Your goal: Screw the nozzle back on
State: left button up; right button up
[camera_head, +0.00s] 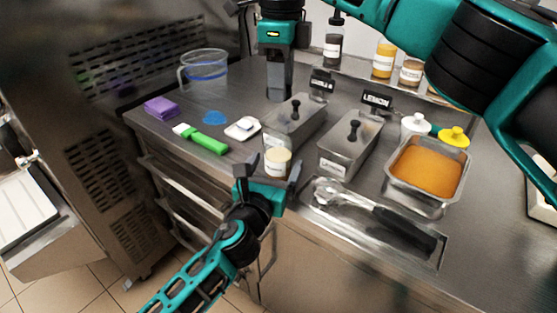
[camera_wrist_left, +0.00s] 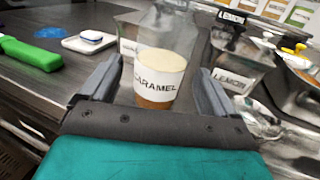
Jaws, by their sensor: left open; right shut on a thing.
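My left gripper (camera_head: 268,176) is open, with its fingers on either side of a small upright container labelled CARAMEL (camera_head: 277,163). In the left wrist view the container (camera_wrist_left: 158,80) stands between the spread fingers, with gaps on both sides; a hazy grey bottle-like shape rises behind or above it. My right gripper (camera_head: 279,95) points down above the counter, behind the container. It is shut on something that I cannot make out. I cannot pick out a loose nozzle for certain. A white bottle (camera_head: 415,126) and a yellow-topped one (camera_head: 453,137) stand at the right.
Two lidded steel tubs (camera_head: 349,145) stand just beyond and right of the left gripper. A tray of orange food (camera_head: 427,168) and a scoop (camera_head: 377,209) are at the right. A clear jug (camera_head: 205,70), purple sponge (camera_head: 161,107) and green-handled tool (camera_head: 204,140) lie left.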

pick_arm(q)
jog(key=shift+x, duration=2.25)
jog(key=c, duration=1.5)
pick_arm(e)
send_over(281, 129)
jog(key=shift+f, duration=2.5)
